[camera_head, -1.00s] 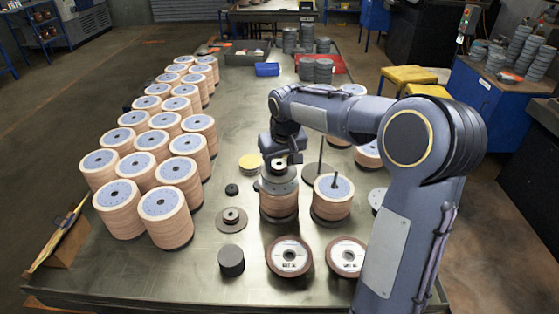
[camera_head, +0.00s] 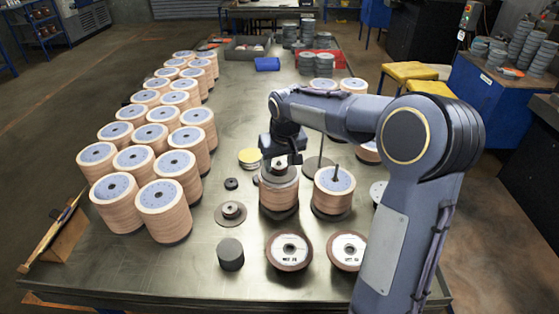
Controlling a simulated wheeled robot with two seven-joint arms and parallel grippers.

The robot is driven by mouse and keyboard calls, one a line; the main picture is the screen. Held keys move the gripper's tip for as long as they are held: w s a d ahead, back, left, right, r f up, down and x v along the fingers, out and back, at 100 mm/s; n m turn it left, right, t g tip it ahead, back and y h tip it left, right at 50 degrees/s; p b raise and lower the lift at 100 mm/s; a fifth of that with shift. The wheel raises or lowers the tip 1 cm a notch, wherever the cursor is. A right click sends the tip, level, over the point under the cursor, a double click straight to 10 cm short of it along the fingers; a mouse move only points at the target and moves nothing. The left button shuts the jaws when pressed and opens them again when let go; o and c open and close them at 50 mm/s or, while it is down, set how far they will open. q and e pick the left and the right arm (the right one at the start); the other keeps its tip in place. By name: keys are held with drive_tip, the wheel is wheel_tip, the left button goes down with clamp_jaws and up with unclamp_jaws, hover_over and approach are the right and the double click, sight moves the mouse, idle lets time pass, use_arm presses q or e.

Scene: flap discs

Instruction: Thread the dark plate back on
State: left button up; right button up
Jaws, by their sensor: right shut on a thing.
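My right gripper (camera_head: 281,163) reaches down over a stack of tan flap discs (camera_head: 279,196) at the middle of the bench. It is shut on the dark plate (camera_head: 279,177), which is level at the top of the stack. The gripper hides the plate's middle and any spindle tip there. I cannot tell whether the plate touches the top disc. A dark base shows under the stack. My left gripper is not in view.
Close on the right stands another stack (camera_head: 334,194) with a spindle sticking up. Behind it is a bare base with a tall rod (camera_head: 320,148). Two labelled discs (camera_head: 289,250) and a dark cylinder (camera_head: 231,254) lie in front. Rows of disc stacks (camera_head: 163,210) fill the left.

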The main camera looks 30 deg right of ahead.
drive_tip(key=o, duration=1.5)
drive_tip(key=shift+c, duration=0.2)
drive_tip(key=v, duration=0.8)
drive_tip(key=shift+w, duration=0.1)
